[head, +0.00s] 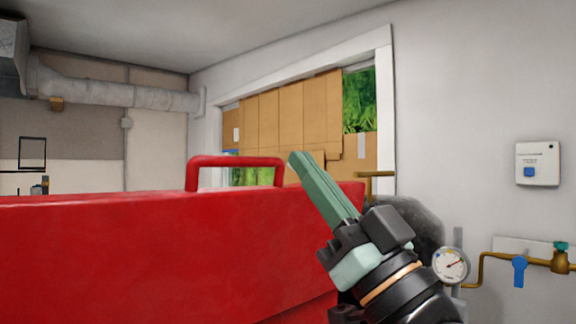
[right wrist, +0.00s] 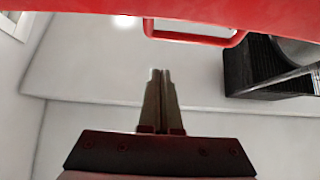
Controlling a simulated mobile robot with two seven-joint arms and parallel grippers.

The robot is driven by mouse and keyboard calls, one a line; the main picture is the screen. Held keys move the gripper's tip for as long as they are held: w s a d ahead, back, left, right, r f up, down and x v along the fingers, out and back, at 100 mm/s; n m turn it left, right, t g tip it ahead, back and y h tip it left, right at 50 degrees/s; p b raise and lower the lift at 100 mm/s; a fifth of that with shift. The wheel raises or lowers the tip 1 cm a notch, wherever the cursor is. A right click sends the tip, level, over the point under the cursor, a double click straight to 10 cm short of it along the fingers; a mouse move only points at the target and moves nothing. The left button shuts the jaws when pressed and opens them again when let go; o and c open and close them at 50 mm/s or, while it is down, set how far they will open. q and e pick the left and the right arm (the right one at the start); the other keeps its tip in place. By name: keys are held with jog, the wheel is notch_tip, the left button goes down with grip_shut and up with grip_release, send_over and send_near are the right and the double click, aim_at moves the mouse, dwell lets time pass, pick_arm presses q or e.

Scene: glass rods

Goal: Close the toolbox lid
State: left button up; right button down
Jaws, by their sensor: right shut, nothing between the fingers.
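The red toolbox lid (head: 150,262) fills the lower left of the head view, its broad face toward me. Its red handle (head: 237,162) stands up from the top edge. The lid also shows along the top of the right wrist view (right wrist: 75,8), with the handle (right wrist: 195,38) below its edge. My right gripper (head: 298,160) is shut and empty. Its fingers point up and left, at the right end of the lid's top edge. I cannot tell whether they touch it. The toolbox body is not clearly visible. My left gripper is not in view.
A gauge (head: 451,265), brass pipe (head: 495,255) and blue valve handle (head: 519,271) are on the right wall. A white switch box (head: 538,163) is above them. A boarded window (head: 290,115) is behind the lid. A dark ribbed object (right wrist: 262,68) shows in the right wrist view.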

jog(key=shift+w+a+f, duration=0.15)
jog(key=shift+w+a, duration=0.4)
jog(key=shift+w, duration=0.2)
jog(key=shift+w+a+f, duration=0.1)
jog(key=shift+w+a, duration=0.4)
jog(key=shift+w, duration=0.25)
